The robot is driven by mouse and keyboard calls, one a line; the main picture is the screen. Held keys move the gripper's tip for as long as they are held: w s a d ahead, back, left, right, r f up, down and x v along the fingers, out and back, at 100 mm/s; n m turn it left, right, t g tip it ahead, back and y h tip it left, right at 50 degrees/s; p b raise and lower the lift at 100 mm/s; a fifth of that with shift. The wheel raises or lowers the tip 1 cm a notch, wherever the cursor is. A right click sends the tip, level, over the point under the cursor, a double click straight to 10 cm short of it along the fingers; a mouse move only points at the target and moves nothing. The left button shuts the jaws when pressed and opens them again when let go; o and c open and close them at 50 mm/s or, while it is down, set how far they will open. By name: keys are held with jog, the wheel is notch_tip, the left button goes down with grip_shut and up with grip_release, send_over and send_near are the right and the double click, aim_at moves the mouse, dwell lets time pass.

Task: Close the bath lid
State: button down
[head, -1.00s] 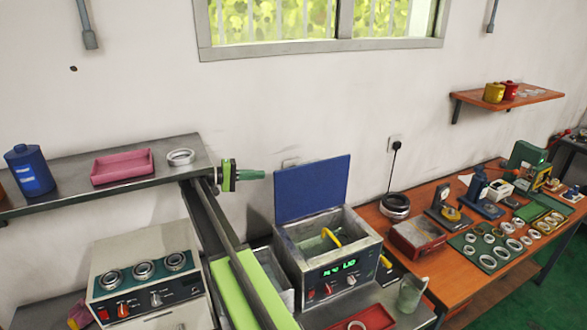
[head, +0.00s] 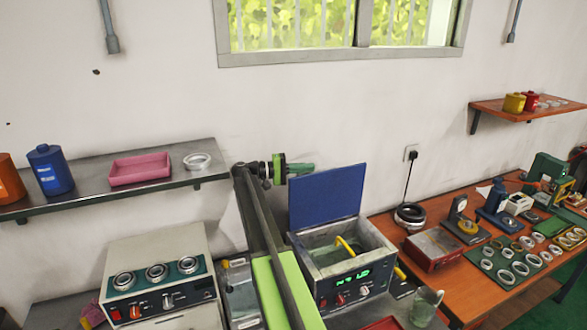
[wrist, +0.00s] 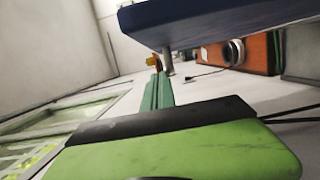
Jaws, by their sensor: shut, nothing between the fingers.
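The bath (head: 345,270) is a grey box with a green display, standing on the bench right of my arm. Its blue lid (head: 327,194) stands up open at the back edge, tilted slightly backward. A yellow handle shows inside the bath. My gripper (head: 303,168) is shut and empty, with green fingers pointing right, just beside the lid's upper left corner. In the wrist view the lid's blue edge (wrist: 215,22) passes close by my green fingers (wrist: 157,90). I cannot tell whether they touch it.
A shelf (head: 90,185) on the left wall holds a blue bottle, a pink tray and a ring. A control box (head: 155,280) stands below. A glass beaker (head: 425,305) is at the bath's right front. The orange bench (head: 440,255) on the right holds many rings and tools.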

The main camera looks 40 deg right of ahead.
jog(key=s, duration=0.1)
jog(key=s+a, duration=0.1)
jog(key=shift+s+a, duration=0.1)
jog(key=shift+s, duration=0.25)
jog(key=shift+s, duration=0.1)
